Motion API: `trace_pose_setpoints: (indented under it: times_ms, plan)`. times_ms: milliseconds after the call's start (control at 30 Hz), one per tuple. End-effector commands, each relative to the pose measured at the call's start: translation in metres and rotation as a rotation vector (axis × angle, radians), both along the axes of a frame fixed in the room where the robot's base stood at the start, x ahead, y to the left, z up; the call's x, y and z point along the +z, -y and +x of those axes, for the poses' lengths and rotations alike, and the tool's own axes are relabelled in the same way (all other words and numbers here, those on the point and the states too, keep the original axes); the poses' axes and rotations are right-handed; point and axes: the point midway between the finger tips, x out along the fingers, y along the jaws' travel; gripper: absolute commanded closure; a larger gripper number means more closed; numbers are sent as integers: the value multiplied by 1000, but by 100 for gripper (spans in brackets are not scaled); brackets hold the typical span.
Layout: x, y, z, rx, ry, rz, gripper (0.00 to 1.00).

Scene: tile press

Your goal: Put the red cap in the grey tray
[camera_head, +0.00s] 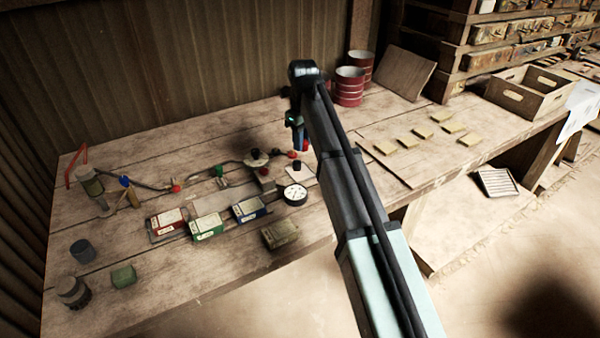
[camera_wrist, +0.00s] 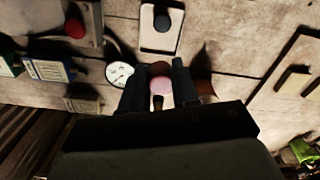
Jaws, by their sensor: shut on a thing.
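My gripper (camera_wrist: 160,88) is shut on a small reddish, pink-lit piece (camera_wrist: 160,86), which looks like the red cap. The fingers hide part of it in the wrist view. In the head view my gripper (camera_head: 301,138) hangs above the bench behind the round white dial, and a bit of red (camera_head: 306,146) shows at its tip. I cannot tell the exact gap to the bench. A flat greyish panel (camera_head: 212,200) lies behind the small boxes; I cannot tell whether it is the grey tray.
The white dial (camera_head: 295,194) and a pale plate with a black knob (camera_head: 299,174) are near my gripper. Red (camera_head: 168,222), green (camera_head: 206,228) and blue (camera_head: 250,209) boxes stand to the left. Several yellowish tiles (camera_head: 422,132) lie right. Red tins (camera_head: 349,87) stand behind.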

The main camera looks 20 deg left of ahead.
Motion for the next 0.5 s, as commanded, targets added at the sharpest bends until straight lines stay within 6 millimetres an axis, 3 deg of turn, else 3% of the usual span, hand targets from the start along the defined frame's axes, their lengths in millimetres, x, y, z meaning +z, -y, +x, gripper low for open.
trace_pose_setpoints:
  times_ms: [200, 500]
  plan:
    - [0, 1, -2, -216, -6, -3, 98]
    - [-7, 1, -2, -324, -8, -2, 98]
